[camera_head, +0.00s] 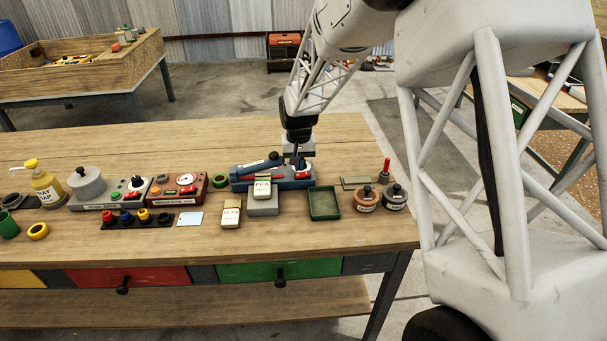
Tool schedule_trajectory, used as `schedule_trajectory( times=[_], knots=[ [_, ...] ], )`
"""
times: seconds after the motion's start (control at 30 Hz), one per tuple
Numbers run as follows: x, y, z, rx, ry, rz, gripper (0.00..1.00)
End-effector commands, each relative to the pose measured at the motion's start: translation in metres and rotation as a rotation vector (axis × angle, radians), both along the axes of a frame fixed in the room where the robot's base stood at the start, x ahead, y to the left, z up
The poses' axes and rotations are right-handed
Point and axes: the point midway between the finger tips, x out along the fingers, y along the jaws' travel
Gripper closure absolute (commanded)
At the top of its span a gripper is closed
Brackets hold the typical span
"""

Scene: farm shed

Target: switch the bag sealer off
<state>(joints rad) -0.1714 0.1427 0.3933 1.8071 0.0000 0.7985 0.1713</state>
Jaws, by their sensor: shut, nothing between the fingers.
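The bag sealer appears to be the long blue unit (240,183) on the wooden bench, with a dark bar along its top and a light panel at its right end. A small red part (302,174) shows on that panel; whether it is the switch and how it is set is too small to tell. My gripper (296,164) is shut and empty, pointing down over the right end of the sealer. Its fingertips are close to the panel; I cannot tell if they touch. A packet marked PEA (262,188) stands at the sealer's front, on a grey block (263,207).
A red unit with a gauge (178,188) and a grey-topped unit (88,186) stand to the left. The bench front (200,250) is mostly clear.

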Motion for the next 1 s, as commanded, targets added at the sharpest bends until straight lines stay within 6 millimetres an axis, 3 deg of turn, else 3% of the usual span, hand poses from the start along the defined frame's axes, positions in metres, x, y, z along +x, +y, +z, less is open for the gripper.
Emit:
schedule_trajectory(
  times=[1.0],
  knots=[
    [0.0, 0.0, 0.05, 0.0, 0.0, 0.0, 1.0]
  ],
)
